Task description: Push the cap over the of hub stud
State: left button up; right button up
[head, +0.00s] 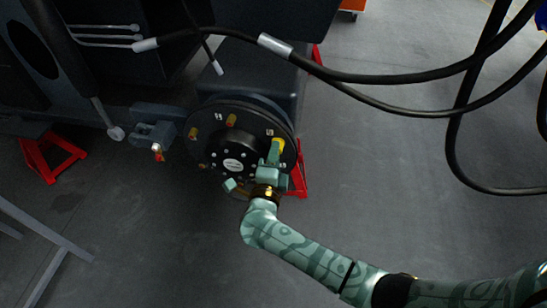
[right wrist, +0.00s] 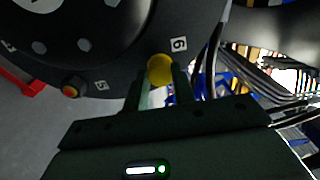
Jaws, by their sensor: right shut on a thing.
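The round black hub (head: 238,140) faces me in the head view, with studs around its rim. My right gripper (head: 277,150) is at the hub's right edge, shut on a yellow cap (head: 279,144). In the right wrist view the cap (right wrist: 160,69) sits between the two fingertips (right wrist: 160,80), against or very near the hub face (right wrist: 120,40) beside a number label. Whether the cap is around a stud is hidden. My left gripper is not in view.
Brownish-yellow pieces stand on the hub at the top (head: 231,120) and left (head: 193,133). Black hoses (head: 380,78) hang across the upper right. Red stands (head: 50,157) are on the floor.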

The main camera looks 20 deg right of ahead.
jog(key=shift+w, duration=0.1)
jog(key=o, duration=0.8)
jog(key=shift+o, duration=0.2)
jog(key=p+v, duration=0.1)
jog(key=v, duration=0.4)
